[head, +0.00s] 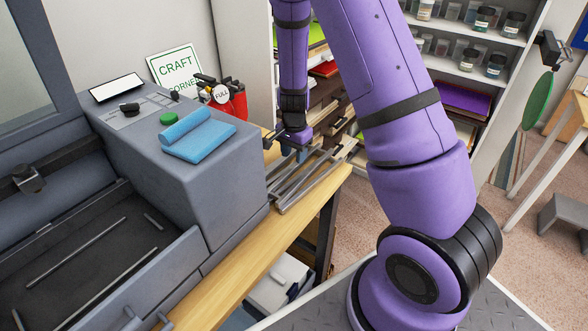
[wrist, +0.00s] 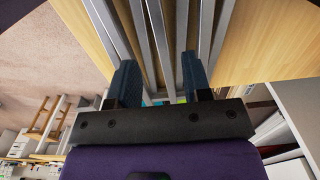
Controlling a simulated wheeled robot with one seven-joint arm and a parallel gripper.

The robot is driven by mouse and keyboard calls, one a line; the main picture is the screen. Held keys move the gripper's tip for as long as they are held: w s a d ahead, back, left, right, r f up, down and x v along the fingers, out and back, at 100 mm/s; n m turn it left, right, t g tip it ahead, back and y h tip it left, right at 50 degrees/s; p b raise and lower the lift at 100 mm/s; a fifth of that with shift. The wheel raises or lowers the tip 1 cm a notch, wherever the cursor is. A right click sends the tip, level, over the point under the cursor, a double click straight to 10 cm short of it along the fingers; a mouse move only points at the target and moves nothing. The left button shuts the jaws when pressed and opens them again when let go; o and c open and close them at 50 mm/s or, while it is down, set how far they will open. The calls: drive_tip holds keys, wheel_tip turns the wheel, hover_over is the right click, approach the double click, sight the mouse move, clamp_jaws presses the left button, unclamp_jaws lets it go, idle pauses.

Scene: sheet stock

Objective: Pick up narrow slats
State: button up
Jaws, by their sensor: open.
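Several narrow grey slats (head: 298,186) lie side by side on the wooden bench, right of the grey machine. In the wrist view the slats (wrist: 159,40) run lengthwise away from my gripper, with small gaps between them. My gripper (head: 292,140) is over the far part of the slats in the head view. In the wrist view its two dark fingers (wrist: 159,70) are spread wide apart, with some slats showing between them and others outside. Nothing is clamped. I cannot tell how high the fingertips are above the slats.
The grey machine (head: 225,175) stands close left of the slats, with a blue folded cloth (head: 197,137) on top. Thin strips (head: 78,250) lie in its dark bed. A red container (head: 233,100) is behind. Shelves (head: 470,55) stand at the back. The bench's front edge (head: 262,262) is clear.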

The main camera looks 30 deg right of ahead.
sight(294, 166)
drive_tip(key=shift+w+d+f, duration=0.1)
drive_tip(key=shift+f, duration=1.2)
drive_tip(key=shift+w+d+f, duration=0.1)
drive_tip(key=shift+f, duration=1.15)
clamp_jaws()
